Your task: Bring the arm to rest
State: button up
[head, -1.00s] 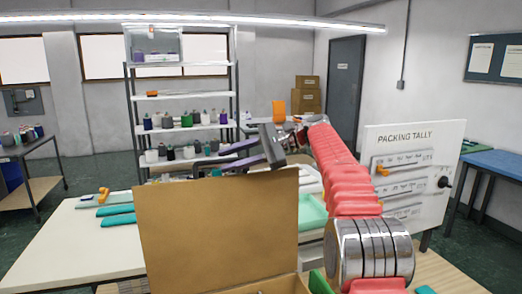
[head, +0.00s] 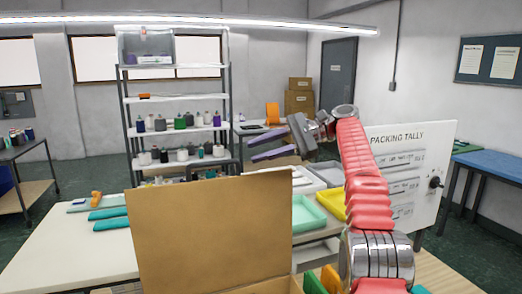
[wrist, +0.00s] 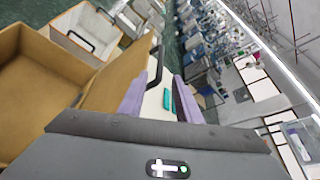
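My red segmented arm (head: 362,165) rises from the lower right in the head view and bends near its top, in front of the white tally board. My gripper (head: 258,147) points left from the arm's end, above and behind the upright cardboard flap. Its two purple fingers are apart, with nothing seen between them. In the wrist view the gripper (wrist: 160,100) also shows its fingers spread, with the white table and teal pieces in the background between them.
A cardboard box with a raised flap (head: 210,228) stands close in front. The packing tally board (head: 412,170) is close to the arm's right. Green (head: 307,214) and yellow (head: 331,203) trays lie behind the box. A stocked shelf (head: 180,105) stands farther back.

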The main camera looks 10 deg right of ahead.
jog(key=shift+r, duration=0.1)
dwell(0.3)
jog(key=s+a+f+n+t+h, duration=0.1)
jog(key=s+a+f+h, duration=0.15)
jog(key=s, duration=0.35)
jog(key=s+a+f+n+t+h, duration=0.1)
jog(key=s+a+h, duration=0.25)
jog(key=s, duration=0.25)
jog(key=s+d+f+n+h, duration=0.2)
jog(key=s+f+n+h, duration=0.1)
jog(key=s+f, duration=0.4)
jog(key=s+d+f+n+t+h, duration=0.1)
jog(key=s+d+f+n+h, duration=0.1)
jog(key=s+f, duration=0.5)
jog(key=s+d+f+n+t+h, duration=0.1)
jog(key=s+d+f+n+h, duration=0.2)
jog(key=s+f, duration=0.5)
jog(key=s+d, duration=0.1)
jog(key=s, duration=0.5)
jog(key=shift+s+n+h, duration=0.3)
jog(key=shift+n, duration=0.1)
jog(key=shift+s+f, duration=0.1)
